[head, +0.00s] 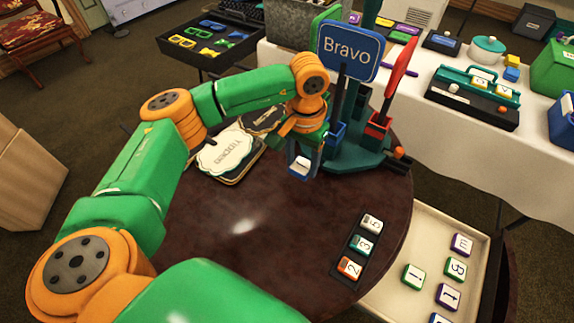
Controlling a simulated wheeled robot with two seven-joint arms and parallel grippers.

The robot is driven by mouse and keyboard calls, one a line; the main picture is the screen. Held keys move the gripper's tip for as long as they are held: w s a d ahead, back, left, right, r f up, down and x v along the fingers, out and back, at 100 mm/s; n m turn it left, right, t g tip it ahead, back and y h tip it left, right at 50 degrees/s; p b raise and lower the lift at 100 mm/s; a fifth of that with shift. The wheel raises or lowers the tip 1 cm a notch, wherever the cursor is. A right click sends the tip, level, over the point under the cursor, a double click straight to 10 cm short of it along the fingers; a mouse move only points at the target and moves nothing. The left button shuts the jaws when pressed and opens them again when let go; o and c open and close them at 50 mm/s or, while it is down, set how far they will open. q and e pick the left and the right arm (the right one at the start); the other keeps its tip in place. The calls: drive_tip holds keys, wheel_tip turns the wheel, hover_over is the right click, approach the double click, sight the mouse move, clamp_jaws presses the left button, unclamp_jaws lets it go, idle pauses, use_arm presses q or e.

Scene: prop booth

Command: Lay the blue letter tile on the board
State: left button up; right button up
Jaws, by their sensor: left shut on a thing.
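My left gripper (302,158) is shut on a white-faced tile with blue sides, the blue letter tile (300,168). It holds the tile over the back part of the round dark table; the letter is too small to read. A narrow dark board (339,269) lies near the table's right edge, in front and to the right of the gripper. Three tiles marked with digits stand in a row on it, including an orange one (349,268) at the near end. My right gripper is not in view.
A cream tray (398,300) with several purple and green letter tiles is at the lower right. A green stand (345,158) with a blue "Bravo" sign (350,51) rises behind the gripper. Plaques (228,152) lie at the back left. The middle of the round table (255,230) is clear.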

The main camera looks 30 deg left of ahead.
sight(290, 182)
use_arm(q)
drive_tip(key=a+f, duration=0.1)
drive_tip(key=f, duration=0.1)
drive_tip(key=a+f, duration=0.1)
drive_tip(key=f, duration=0.1)
drive_tip(key=f+p, duration=0.1)
drive_tip(key=f, duration=0.1)
drive_tip(key=shift+a+f, duration=0.15)
drive_tip(key=shift+a, duration=0.25)
drive_tip(key=shift+f, duration=0.1)
drive_tip(key=shift+f, duration=0.2)
drive_tip(key=o, duration=1.3)
drive_tip(key=shift+r, duration=0.1)
drive_tip(key=shift+r, duration=0.1)
